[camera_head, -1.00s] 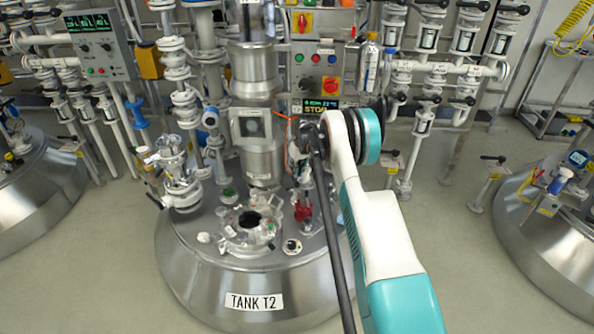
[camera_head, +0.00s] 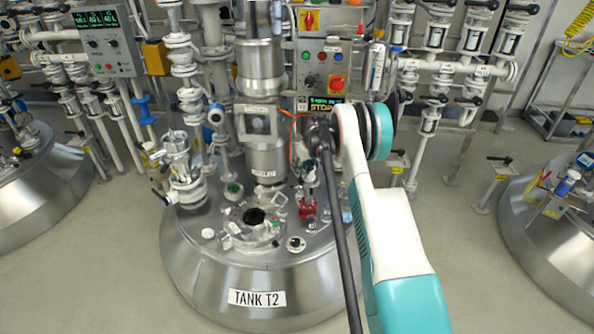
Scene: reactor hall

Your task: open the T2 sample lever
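Tank T2 (camera_head: 190,262) is a steel vessel with a "TANK T2" label (camera_head: 257,298) on its front. A glass and white sampling assembly (camera_head: 180,160) stands at the left of its lid, with a dark handle (camera_head: 161,196) low on its left side. A red valve part (camera_head: 307,209) stands on the right of the lid. I cannot tell for sure which part is the sample lever. My gripper (camera_head: 320,138) is dark and hangs above the lid's right side, higher than the red part. My arm partly covers it, and its fingers are not clear.
An open round port (camera_head: 254,216) is in the lid's front middle. A steel column (camera_head: 267,155) rises behind it. A control box (camera_head: 322,62) with a red and yellow switch stands behind my gripper. Pipework flanks both sides. Floor (camera_head: 115,275) is clear left of the tank.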

